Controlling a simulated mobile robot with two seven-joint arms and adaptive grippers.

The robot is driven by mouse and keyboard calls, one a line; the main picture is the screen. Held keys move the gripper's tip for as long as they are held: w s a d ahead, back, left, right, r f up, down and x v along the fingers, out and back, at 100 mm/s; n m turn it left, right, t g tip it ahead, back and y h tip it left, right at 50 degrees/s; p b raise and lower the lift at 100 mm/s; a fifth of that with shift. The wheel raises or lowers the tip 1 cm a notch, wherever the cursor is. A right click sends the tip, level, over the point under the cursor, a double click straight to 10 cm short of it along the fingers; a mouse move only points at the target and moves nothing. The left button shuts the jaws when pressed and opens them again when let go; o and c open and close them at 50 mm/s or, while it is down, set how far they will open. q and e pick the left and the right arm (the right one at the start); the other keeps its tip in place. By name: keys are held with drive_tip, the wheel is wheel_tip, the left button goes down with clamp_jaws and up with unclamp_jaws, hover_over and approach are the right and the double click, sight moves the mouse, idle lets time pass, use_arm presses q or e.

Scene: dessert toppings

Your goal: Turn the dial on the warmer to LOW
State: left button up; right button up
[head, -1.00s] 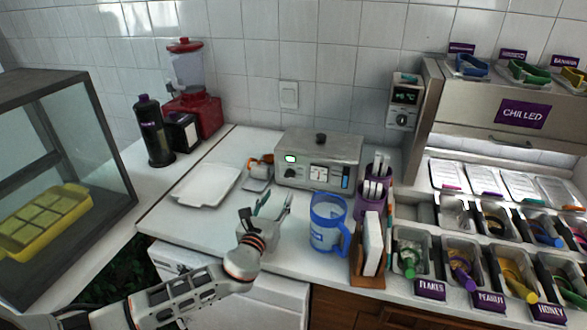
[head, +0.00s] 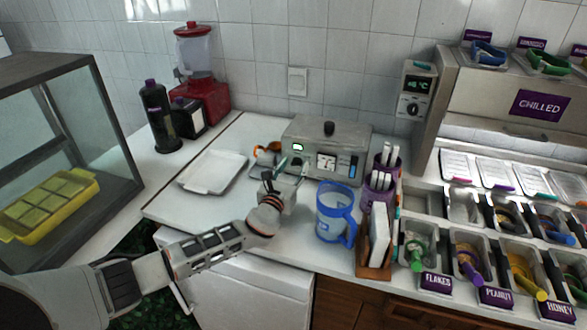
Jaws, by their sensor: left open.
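The warmer (head: 345,133) is a silver box against the tiled wall, with a black knob on its lid. Its front has a small lit green display, a white gauge (head: 326,166) and a blue strip. The dark dial, low on the front between display and gauge, is largely hidden behind my left gripper. My left gripper (head: 293,167) is open, its fingers pointing at the left part of the warmer's front. I cannot tell whether they touch the dial, nor read its setting. My right gripper is not in view.
A blue pitcher (head: 336,213) stands right of my left gripper. Purple cups (head: 379,187) with utensils stand beside the warmer. A white tray (head: 212,172) lies to the left, with an orange-handled item (head: 264,152) near the warmer. A wall controller (head: 414,90) hangs behind.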

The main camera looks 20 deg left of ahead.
use_arm(q)
drive_tip(key=c, duration=1.1)
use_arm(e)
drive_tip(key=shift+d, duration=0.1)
